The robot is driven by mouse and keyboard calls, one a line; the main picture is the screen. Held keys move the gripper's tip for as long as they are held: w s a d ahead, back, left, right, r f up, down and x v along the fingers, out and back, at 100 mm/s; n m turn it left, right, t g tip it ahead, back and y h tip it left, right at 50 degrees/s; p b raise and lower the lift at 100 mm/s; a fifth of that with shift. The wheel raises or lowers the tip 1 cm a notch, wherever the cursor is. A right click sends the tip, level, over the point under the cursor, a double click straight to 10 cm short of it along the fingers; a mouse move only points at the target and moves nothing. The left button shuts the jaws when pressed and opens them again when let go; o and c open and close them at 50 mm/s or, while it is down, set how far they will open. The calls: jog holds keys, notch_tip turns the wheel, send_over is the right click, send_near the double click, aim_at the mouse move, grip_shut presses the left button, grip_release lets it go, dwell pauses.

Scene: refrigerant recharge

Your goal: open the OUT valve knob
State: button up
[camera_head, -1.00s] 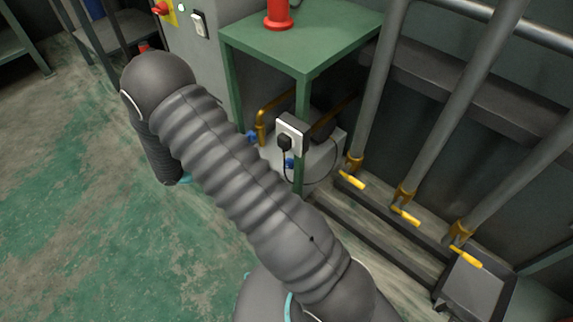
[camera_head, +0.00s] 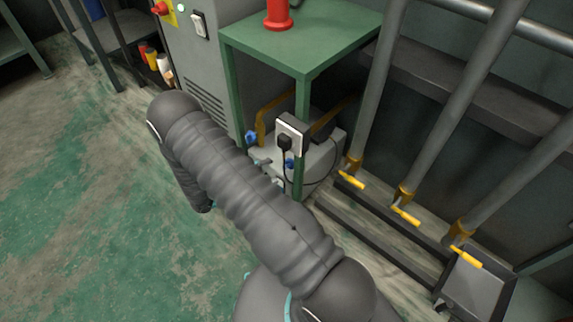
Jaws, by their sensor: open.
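Two blue valve knobs sit low on the light grey machine (camera_head: 322,160) under the green table. One blue knob (camera_head: 251,137) is at the left by the yellow pipe, and another blue knob (camera_head: 290,163) is below the socket. No label is readable, so I cannot tell which is OUT. My gripper (camera_head: 270,173) shows only as small grey parts past the edge of my arm, in front of the machine's lower left. It is open, close to the knobs, with no contact visible. My arm hides my wrist and most of the gripper.
The green table (camera_head: 325,35) stands over the machine and carries a red object (camera_head: 279,15). A socket with a black plug (camera_head: 287,140) and hanging cable is by its front leg. Grey pipes with yellow handles (camera_head: 405,215) stand at right. The floor at left is clear.

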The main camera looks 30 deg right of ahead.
aim_at(285, 166)
jog(key=shift+d, duration=3.2)
jog(key=c, duration=1.1)
